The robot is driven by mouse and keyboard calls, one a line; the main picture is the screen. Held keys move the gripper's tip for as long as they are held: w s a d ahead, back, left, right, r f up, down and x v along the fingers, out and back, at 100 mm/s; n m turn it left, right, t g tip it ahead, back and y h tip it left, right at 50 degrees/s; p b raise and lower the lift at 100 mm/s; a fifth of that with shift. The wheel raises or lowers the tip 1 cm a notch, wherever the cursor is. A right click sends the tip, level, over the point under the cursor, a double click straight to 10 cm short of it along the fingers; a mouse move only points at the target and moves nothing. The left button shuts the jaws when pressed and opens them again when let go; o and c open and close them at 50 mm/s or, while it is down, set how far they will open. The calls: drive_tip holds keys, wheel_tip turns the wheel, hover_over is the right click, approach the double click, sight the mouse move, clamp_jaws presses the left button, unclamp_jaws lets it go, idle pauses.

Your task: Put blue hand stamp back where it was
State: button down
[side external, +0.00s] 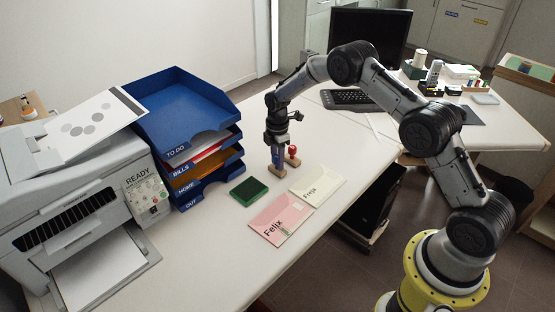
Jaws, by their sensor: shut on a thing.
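My gripper (277,146) points down over the desk, to the right of the blue tray stack. It is shut on the blue hand stamp (277,158), whose blue handle shows just below the fingers. The stamp's wooden base (275,171) is upright and low over the desk; I cannot tell whether it touches the surface. A red-knobbed hand stamp (293,155) stands right beside it, on its right. A green ink pad (249,191) lies on the desk in front and to the left of the stamps.
A pink envelope marked Felix (281,219) and a cream envelope marked Freja (317,186) lie in front. The blue letter trays (183,110) and a printer (70,180) stand at the left. The front desk edge is clear.

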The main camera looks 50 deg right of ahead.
drive_tip(key=c, duration=0.5)
unclamp_jaws()
drive_tip(key=shift+c, duration=0.2)
drive_tip(key=s+a+r+m+t, duration=0.1)
drive_tip(key=s+r+m, duration=0.15)
drive_tip(key=r, duration=0.95)
drive_tip(key=s+a+r+m, duration=0.1)
drive_tip(key=s+r, duration=0.3)
drive_tip(key=r, duration=0.9)
drive_tip(key=s+a+r+m+t, duration=0.2)
drive_tip(key=s+r+m, duration=0.25)
drive_tip(key=s, duration=0.55)
drive_tip(key=s+a+r+m+t, duration=0.1)
drive_tip(key=s+a+r+m, duration=0.3)
drive_tip(key=s, duration=0.7)
drive_tip(key=s+d+f+m+t, duration=0.1)
drive_tip(key=s+f+m, duration=0.1)
drive_tip(key=s, duration=0.9)
drive_tip(key=shift+f+m+t, duration=0.15)
drive_tip(key=shift+m+t, duration=0.15)
drive_tip(key=shift+m, duration=0.2)
